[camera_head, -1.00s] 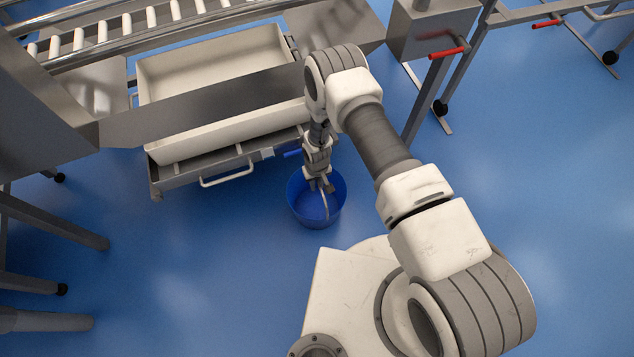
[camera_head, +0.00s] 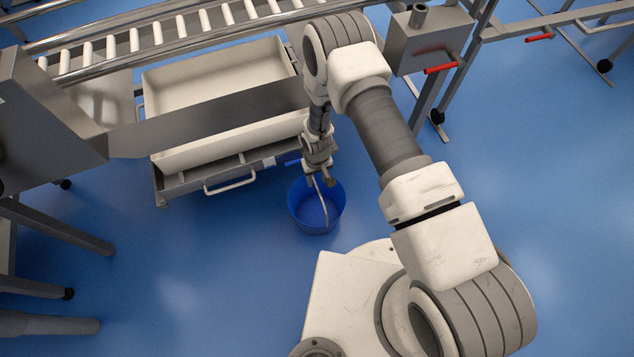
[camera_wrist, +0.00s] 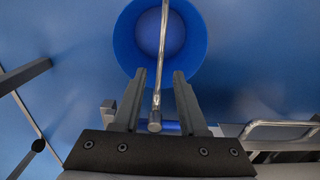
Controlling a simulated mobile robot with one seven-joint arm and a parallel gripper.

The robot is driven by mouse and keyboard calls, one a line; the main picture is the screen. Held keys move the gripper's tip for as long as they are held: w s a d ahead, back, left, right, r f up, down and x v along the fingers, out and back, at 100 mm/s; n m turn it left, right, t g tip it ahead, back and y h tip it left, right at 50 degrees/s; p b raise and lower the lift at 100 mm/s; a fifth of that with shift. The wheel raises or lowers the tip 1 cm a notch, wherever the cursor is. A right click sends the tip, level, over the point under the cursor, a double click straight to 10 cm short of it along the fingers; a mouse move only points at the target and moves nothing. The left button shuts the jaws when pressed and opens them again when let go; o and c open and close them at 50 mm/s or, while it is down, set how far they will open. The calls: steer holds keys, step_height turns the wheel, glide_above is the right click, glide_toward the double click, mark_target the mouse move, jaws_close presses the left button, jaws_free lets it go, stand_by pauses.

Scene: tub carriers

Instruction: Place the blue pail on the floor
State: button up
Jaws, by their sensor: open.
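The blue pail (camera_head: 318,216) appears upright on the blue floor, just in front of the tub carrier. It also shows in the wrist view (camera_wrist: 193,50), with its thin metal handle (camera_wrist: 161,60) running across its mouth and down between my fingers. My gripper (camera_head: 319,182) is above the pail's far rim. In the wrist view my gripper (camera_wrist: 157,82) is open, with one finger on each side of the handle and a gap to both. The pail's base is hidden in the wrist view.
A cream tub (camera_head: 215,75) sits in a metal carrier with a front handle (camera_head: 230,182) behind the pail. A roller conveyor (camera_head: 170,36) runs along the back. Metal legs (camera_head: 50,225) stand at left. Floor is clear left of the pail.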

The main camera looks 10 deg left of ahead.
steer(key=shift+r, duration=1.1)
steer(key=w+d+r, duration=0.1)
steer(key=w+r, duration=0.2)
steer(key=r, duration=0.3)
steer(key=w+d+r+m+t, duration=0.1)
steer(key=w+r, duration=0.1)
steer(key=r, duration=0.4)
steer(key=w+d+r, duration=0.1)
steer(key=w+r, duration=0.2)
steer(key=r, duration=0.4)
steer(key=d+r+m+t, duration=0.1)
steer(key=d+r, duration=0.2)
steer(key=r, duration=0.6)
steer(key=d+r+m+t, duration=0.1)
steer(key=d+r, duration=0.3)
steer(key=r, duration=0.5)
steer(key=s+d+r+m+t, duration=0.1)
steer(key=s+d+r, duration=0.3)
steer(key=r, duration=0.3)
steer(key=s+d+r+m, duration=0.1)
steer(key=s+d+r, duration=0.3)
steer(key=r, duration=0.4)
steer(key=s+d+r, duration=0.2)
steer(key=s, duration=0.5)
steer(key=s+d+r+m+t, duration=0.1)
steer(key=s+d+r, duration=0.2)
steer(key=s, duration=0.3)
steer(key=shift+s+d+t, duration=0.3)
steer(key=shift+s, duration=0.1)
